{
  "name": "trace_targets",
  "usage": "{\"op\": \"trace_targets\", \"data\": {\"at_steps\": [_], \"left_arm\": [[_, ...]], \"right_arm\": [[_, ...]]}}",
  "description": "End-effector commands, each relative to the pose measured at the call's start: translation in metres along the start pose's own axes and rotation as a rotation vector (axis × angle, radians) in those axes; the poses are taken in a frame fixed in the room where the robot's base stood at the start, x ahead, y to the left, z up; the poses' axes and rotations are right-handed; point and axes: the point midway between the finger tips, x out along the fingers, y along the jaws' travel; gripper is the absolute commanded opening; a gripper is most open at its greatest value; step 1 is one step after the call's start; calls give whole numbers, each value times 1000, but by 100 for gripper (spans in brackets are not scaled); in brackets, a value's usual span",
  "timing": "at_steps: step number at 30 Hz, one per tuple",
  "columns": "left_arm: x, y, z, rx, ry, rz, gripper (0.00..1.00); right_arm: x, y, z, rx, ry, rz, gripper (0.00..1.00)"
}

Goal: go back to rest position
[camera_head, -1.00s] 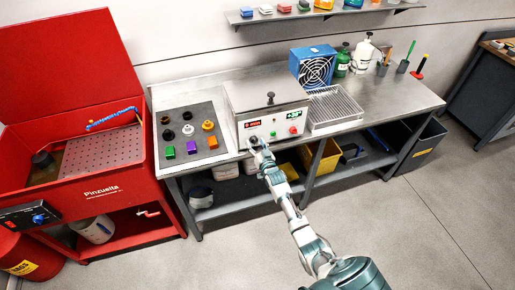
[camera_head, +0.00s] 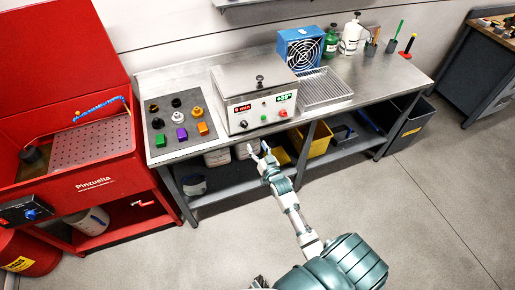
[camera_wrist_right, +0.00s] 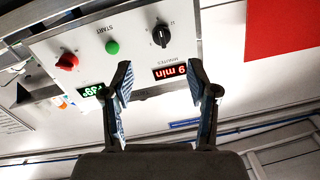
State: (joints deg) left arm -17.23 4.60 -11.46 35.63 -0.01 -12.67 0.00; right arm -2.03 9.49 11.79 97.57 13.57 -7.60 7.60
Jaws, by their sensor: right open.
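My right gripper (camera_head: 262,152) is open and empty in the head view. It is in front of the bench, a little below the front panel of the steel heated bath (camera_head: 256,112), and apart from it. In the right wrist view the two fingers of the gripper (camera_wrist_right: 160,80) are spread with nothing between them. Beyond them is the panel with a black minutes knob (camera_wrist_right: 161,35), a green start button (camera_wrist_right: 112,47), a red knob (camera_wrist_right: 67,61) and a lit red display (camera_wrist_right: 170,71). My left gripper does not show.
The steel bench (camera_head: 375,90) carries a dark mat (camera_head: 165,142) with several coloured parts, a wire basket (camera_head: 322,88), a blue fan unit (camera_head: 304,50) and bottles. A red wash station (camera_head: 75,190) stands left. The floor (camera_head: 420,200) at right is clear.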

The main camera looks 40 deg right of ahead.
Motion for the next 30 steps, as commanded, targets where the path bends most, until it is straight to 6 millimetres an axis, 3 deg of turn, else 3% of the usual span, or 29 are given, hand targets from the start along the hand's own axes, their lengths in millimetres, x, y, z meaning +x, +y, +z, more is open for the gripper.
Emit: {"op": "trace_targets", "data": {"at_steps": [9, 11, 13, 17, 20, 24, 26, 30], "left_arm": [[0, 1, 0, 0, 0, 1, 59], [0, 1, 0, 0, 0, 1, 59], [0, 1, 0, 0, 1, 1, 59], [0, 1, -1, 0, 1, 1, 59], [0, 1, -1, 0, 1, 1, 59], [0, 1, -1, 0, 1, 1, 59], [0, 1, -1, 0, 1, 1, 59], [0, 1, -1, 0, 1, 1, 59]], "right_arm": [[0, 0, 3, -1, -5, 0, 59], [-1, 0, 14, -5, -26, 1, 59], [-5, 1, 40, -15, -77, 5, 59], [-27, 4, 126, -51, -244, 12, 59], [-60, 5, 205, -89, -405, 11, 59], [-126, 8, 305, -152, -626, 1, 59], [-159, 10, 343, -181, -718, -7, 59], [-249, 16, 420, -251, -934, -33, 59]]}}
